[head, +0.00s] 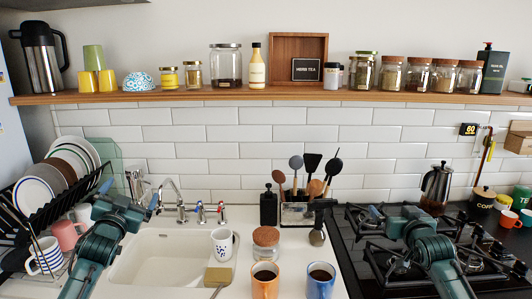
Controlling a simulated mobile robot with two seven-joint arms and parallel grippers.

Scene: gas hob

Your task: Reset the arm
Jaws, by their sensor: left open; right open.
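My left arm rises from the lower left. Its dark green gripper (128,196) is open and empty in front of the sink's left side and the dish rack. My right arm rises from the lower right. Its dark green gripper (408,212) is open over the black gas hob (365,272), with nothing seen between its fingers. The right gripper and forearm hide part of the hob's burners and grates. I cannot tell how high either gripper is above the surfaces.
A dish rack (78,192) with plates stands left of the white sink (160,258). An orange mug (264,285) and a blue mug (320,287) stand at the front centre. A utensil holder (298,212) is behind them. A wooden shelf (220,95) holds several jars.

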